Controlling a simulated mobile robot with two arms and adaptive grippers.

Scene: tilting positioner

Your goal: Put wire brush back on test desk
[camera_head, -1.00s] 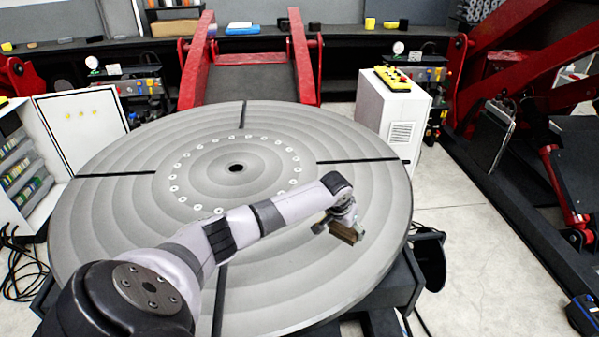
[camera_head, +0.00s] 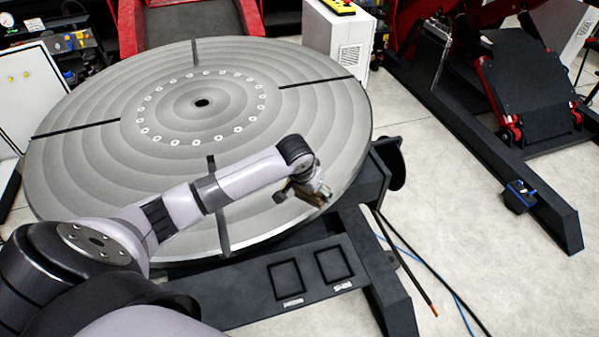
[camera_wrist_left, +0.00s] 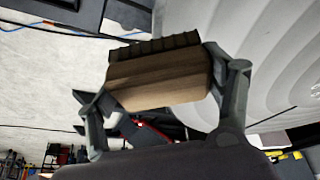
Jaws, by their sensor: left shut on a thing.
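The wire brush (camera_head: 314,197) is a brown wooden block, small in the head view and held over the front right edge of the round grey table. In the left wrist view the brush (camera_wrist_left: 160,82) shows a wood body with a ribbed dark strip along its upper side. My left gripper (camera_head: 308,190) is shut on it, with one finger at each end of the block in the wrist view. My right gripper is not in view. I cannot tell which surface is the test desk.
The large round positioner table (camera_head: 100,130) fills the middle and is bare. A black frame (camera_head: 245,306) with two square outlines, marked with small labels, lies in front of it. A white cabinet (camera_head: 338,35) stands behind. Cables (camera_head: 405,270) run over the floor at right, where there is free room.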

